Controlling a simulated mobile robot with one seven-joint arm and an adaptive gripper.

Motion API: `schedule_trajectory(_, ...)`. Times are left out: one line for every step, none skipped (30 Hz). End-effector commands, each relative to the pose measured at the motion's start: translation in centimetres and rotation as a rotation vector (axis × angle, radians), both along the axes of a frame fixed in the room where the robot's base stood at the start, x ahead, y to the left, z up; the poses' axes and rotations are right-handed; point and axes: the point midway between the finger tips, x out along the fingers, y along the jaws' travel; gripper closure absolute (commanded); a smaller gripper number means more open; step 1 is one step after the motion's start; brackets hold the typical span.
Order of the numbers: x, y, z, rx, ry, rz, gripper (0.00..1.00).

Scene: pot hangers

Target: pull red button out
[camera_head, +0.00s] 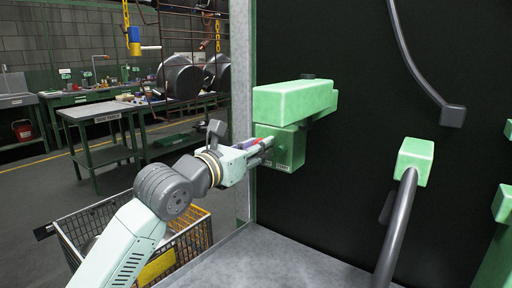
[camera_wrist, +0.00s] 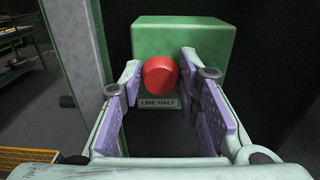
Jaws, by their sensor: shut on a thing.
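The red button (camera_wrist: 159,75) sticks out from the front of a green box (camera_wrist: 203,38) with a "LINE HALT" label (camera_wrist: 159,103), seen in the wrist view. My gripper (camera_wrist: 161,68) has its purple-padded fingers on the left and right of the button and is shut on it. In the head view my gripper (camera_head: 266,151) reaches in from the left to the green box (camera_head: 291,148) on the dark panel. I cannot clearly make out the button there.
A larger green block (camera_head: 292,101) juts out just above the box. A grey ledge (camera_head: 270,268) lies below, and a curved grey pipe (camera_head: 394,230) rises to the right. A wire cart (camera_head: 195,238) stands at lower left, with workbenches behind.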

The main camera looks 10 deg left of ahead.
Motion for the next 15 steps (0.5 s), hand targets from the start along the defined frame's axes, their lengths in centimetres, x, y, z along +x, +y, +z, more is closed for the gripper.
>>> schedule_trajectory(0.0, 0.0, 0.0, 0.000, -0.001, 0.000, 1.00)
schedule_trajectory(0.0, 0.0, 0.0, 0.000, -0.001, 0.000, 1.00)
schedule_trajectory(0.0, 0.0, 0.0, 0.000, -0.001, 0.000, 1.00)
schedule_trajectory(0.0, 0.0, 0.0, 0.000, -0.001, 0.000, 1.00)
schedule_trajectory(0.0, 0.0, 0.0, 0.000, -0.001, 0.000, 1.00)
schedule_trajectory(0.0, 0.0, 0.0, 0.000, -0.001, 0.000, 1.00)
schedule_trajectory(0.0, 0.0, 0.0, 0.001, -0.001, 0.000, 1.00)
schedule_trajectory(-0.1, 0.1, 0.0, 0.001, -0.001, 0.001, 1.00)
schedule_trajectory(-0.2, 0.1, -0.1, 0.000, -0.002, 0.001, 1.00)
schedule_trajectory(-0.3, 0.2, -0.2, 0.000, -0.002, 0.001, 1.00)
schedule_trajectory(-0.5, 0.2, -0.3, -0.001, -0.003, 0.001, 1.00)
schedule_trajectory(-0.7, 0.3, -0.4, -0.001, -0.002, 0.001, 1.00)
schedule_trajectory(-0.9, 0.4, -0.4, 0.000, -0.002, 0.001, 1.00)
schedule_trajectory(-1.1, 0.5, -0.4, 0.000, -0.003, 0.001, 1.00)
schedule_trajectory(-1.3, 0.5, -0.3, 0.000, -0.003, 0.000, 1.00)
